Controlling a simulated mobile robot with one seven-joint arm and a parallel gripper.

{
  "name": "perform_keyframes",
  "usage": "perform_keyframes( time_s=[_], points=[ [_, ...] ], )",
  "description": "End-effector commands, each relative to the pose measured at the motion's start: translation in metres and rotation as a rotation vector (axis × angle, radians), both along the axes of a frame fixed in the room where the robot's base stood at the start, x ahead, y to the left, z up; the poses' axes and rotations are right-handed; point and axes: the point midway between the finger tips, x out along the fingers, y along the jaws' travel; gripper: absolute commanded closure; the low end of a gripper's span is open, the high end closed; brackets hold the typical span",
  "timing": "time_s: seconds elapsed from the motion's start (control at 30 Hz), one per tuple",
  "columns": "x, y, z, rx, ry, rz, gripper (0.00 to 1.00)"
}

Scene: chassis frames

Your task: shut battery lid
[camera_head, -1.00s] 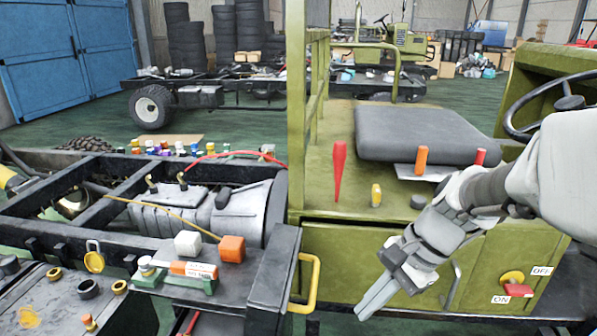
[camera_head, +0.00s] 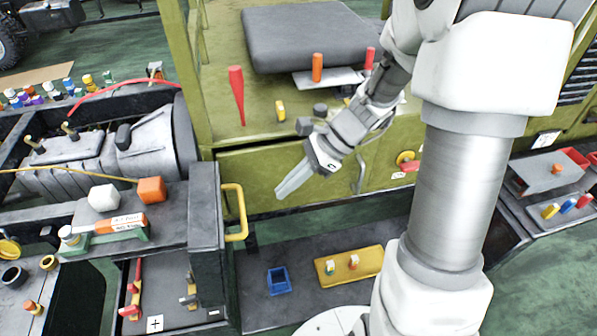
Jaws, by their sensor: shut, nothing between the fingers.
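A dark upright panel (camera_head: 203,245) with a yellow handle (camera_head: 243,210) stands at the right edge of an open dark box (camera_head: 165,270) marked with a plus sign. It looks like the battery lid, standing open. Red and grey fittings show inside the box, which the bottom of the picture cuts off. My gripper (camera_head: 281,192) is shut and empty. It points down and left, in front of the green cabinet, to the right of the yellow handle. A gap shows between the fingertips and the handle.
The green cabinet (camera_head: 262,175) stands behind my gripper. A dark low platform (camera_head: 300,255) carries a blue tray (camera_head: 279,281) and a yellow plate (camera_head: 340,277). An orange-and-green device (camera_head: 118,226) and blocks sit left of the panel. My arm hides part of the right side.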

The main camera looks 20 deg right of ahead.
Motion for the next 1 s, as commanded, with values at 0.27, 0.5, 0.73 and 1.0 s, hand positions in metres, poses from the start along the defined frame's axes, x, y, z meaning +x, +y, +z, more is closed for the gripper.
perform_keyframes(
  time_s=[0.27, 0.5, 0.73, 1.0],
  points=[
    [0.000, 0.043, -0.024, -0.001, 0.000, 0.004, 1.00],
    [0.001, 0.061, -0.025, -0.001, -0.001, 0.002, 1.00],
    [0.001, 0.062, -0.025, -0.001, -0.001, 0.001, 1.00],
    [0.001, 0.062, -0.023, -0.007, 0.000, 0.002, 1.00]
  ],
)
